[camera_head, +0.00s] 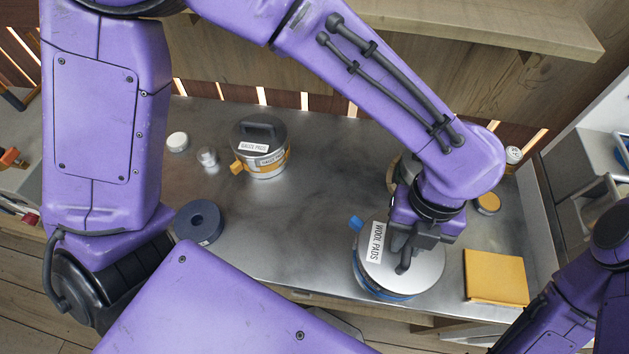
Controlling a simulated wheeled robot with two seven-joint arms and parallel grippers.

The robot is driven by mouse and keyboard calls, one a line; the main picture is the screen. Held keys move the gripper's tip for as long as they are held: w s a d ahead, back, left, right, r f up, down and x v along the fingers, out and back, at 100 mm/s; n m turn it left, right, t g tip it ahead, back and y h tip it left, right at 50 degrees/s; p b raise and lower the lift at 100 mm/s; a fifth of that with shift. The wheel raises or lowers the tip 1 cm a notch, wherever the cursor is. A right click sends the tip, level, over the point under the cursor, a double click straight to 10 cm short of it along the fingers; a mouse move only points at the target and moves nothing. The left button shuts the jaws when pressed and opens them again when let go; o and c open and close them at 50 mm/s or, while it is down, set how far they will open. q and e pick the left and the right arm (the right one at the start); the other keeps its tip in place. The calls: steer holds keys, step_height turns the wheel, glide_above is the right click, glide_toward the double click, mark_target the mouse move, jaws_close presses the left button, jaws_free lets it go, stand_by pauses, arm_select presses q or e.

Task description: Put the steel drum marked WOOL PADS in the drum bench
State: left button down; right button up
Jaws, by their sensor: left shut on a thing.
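The steel drum marked WOOL PADS (357,272) is at the right front of the steel-topped bench (300,225), with a white label, a blue band and a blue tab. Its round lid (428,270) is on top. My left gripper (405,262) is over the lid, shut on what looks like its handle, which the fingers mostly hide. I cannot tell whether the drum rests on the bench or is slightly raised. I cannot tell whether this bench is the drum bench. My right arm shows at the lower right; its gripper is not in view.
A similar drum marked GAUZE PADS (263,165), with a yellow band, stands at the back left. A dark blue roll (199,222), a white-topped jar (177,142), a small glass jar (207,157) and a yellow box (495,277) are around. The bench middle is clear.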

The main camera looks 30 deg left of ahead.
arm_select(q)
steer(key=s+d+r+m+y+p, duration=0.15)
steer(key=s+d+r+m, duration=0.3)
steer(key=s+m, duration=0.6)
steer(key=shift+m+t, duration=0.3)
steer(key=shift+m, duration=0.65)
steer(key=w+a+f, duration=0.1)
steer(key=w, duration=0.2)
steer(key=w+a+f+p, duration=0.1)
steer(key=w+a, duration=0.1)
steer(key=w, duration=0.1)
steer(key=w+a+f, duration=0.1)
steer(key=w, duration=0.3)
steer(key=shift+a+f, duration=0.25)
steer(key=w+f, duration=0.1)
steer(key=w+a+f, duration=0.1)
steer(key=f, duration=0.1)
steer(key=w+a+f+p, duration=0.1)
steer(key=w+f, duration=0.1)
steer(key=shift+a, duration=0.1)
steer(key=shift+w+a+f, duration=0.2)
steer(key=shift+w+f, duration=0.15)
steer(key=shift+f, duration=0.15)
steer(key=shift+w+f, duration=0.2)
steer(key=shift+f, duration=1.55)
steer(key=shift+a+f, duration=0.1)
